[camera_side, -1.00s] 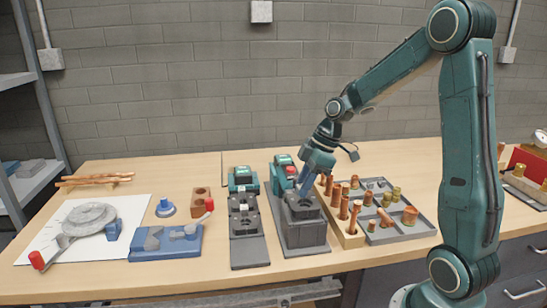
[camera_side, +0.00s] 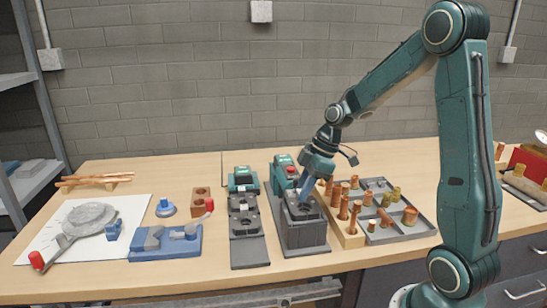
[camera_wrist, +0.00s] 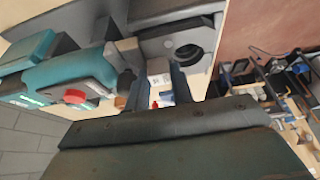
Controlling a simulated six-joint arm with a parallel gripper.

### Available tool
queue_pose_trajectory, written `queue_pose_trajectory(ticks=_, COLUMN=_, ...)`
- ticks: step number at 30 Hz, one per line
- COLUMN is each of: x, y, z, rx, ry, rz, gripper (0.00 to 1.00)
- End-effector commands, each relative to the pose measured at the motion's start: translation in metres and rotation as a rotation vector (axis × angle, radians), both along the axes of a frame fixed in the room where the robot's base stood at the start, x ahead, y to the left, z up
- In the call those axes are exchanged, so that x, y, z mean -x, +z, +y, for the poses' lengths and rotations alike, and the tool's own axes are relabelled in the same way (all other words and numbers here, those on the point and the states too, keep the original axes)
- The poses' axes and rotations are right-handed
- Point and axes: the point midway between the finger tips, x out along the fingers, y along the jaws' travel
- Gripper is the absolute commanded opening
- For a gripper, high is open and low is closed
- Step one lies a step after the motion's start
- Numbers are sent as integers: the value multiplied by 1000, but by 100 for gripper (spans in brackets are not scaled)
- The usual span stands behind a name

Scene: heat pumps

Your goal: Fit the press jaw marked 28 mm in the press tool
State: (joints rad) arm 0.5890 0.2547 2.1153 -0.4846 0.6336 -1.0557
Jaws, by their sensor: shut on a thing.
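The teal press tool (camera_side: 284,172) with a red button lies on a grey stand (camera_side: 304,240) in the middle of the bench. It also shows at the left of the wrist view (camera_wrist: 75,75). My gripper (camera_side: 303,190) reaches down over the front of this tool, its fingers shut on the dark grey press jaw (camera_side: 303,211). The jaw sits at or just above the front of the stand; I cannot tell whether it is fully seated. No size mark is legible. In the wrist view the fingers (camera_wrist: 160,88) are partly hidden by my gripper body.
A second teal tool (camera_side: 243,180) on its own stand is close on the left. A tray of copper fittings (camera_side: 400,232) is close on the right. A blue fixture (camera_side: 167,243) and a white sheet (camera_side: 60,225) lie further left. The front bench strip is clear.

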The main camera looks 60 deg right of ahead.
Motion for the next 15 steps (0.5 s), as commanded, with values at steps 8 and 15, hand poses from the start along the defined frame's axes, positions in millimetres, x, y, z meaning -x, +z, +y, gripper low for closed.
queue_pose_trajectory(ticks=8, x=0, y=-3, z=0, rx=0, ry=1, rz=-2, gripper=0)
queue_pose_trajectory(ticks=15, x=0, y=-4, z=0, rx=0, ry=1, rz=-2, gripper=25)
